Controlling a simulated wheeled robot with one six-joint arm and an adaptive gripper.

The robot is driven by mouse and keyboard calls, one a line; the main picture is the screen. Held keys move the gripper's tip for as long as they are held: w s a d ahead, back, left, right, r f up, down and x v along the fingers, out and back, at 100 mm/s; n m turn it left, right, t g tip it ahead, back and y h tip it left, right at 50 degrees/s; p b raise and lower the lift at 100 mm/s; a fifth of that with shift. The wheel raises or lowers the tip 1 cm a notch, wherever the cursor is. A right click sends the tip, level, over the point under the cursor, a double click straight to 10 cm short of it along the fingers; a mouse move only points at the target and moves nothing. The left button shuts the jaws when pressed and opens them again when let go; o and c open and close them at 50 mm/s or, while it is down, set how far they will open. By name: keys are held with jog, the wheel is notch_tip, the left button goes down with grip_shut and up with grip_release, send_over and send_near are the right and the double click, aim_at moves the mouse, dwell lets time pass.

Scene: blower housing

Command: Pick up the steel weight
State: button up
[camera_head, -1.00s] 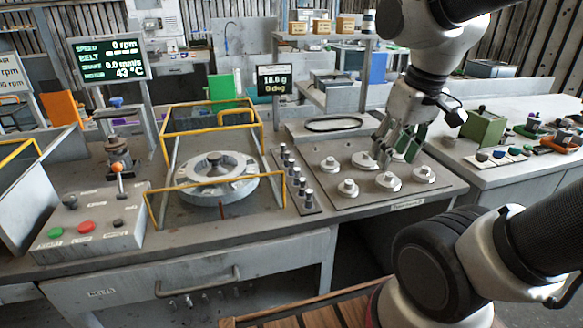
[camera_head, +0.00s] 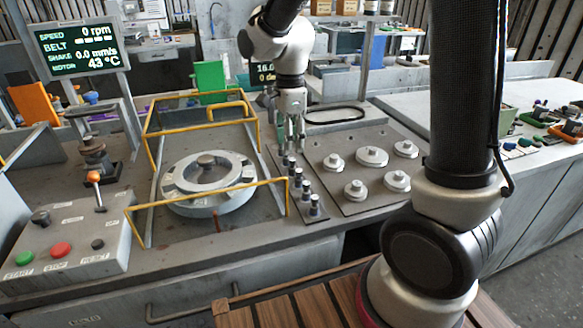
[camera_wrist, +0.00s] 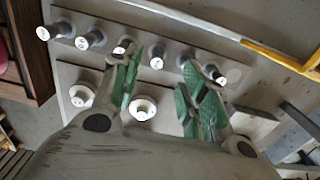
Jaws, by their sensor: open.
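Several small dark cylinders with pale tops stand in a row on a narrow strip; the nearest one (camera_head: 314,206) is at the strip's front end. I cannot tell which piece is the steel weight. Several round, knobbed metal discs, such as the front right one (camera_head: 397,181), sit on a grey plate (camera_head: 368,208) to the right. My gripper (camera_head: 291,147) is open and points down over the row's far end. In the wrist view, one cylinder (camera_wrist: 156,62) shows between my open fingers (camera_wrist: 162,68). Contact cannot be told. My fingers partly cover other pieces.
A yellow-railed frame around a round metal rotor (camera_head: 208,180) stands left of the strip. A control box with coloured buttons (camera_head: 68,245) is at the far left. A black belt loop (camera_head: 335,115) lies behind the plate. A side bench (camera_head: 455,110) stands at the right.

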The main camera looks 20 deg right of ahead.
aim_at(292, 159)
jog(key=f, duration=0.7)
jog(key=shift+s+d, duration=0.15)
jog(key=shift+d, duration=0.1)
jog(key=shift+r, duration=0.1)
jog(key=shift+c, duration=0.2)
grip_shut()
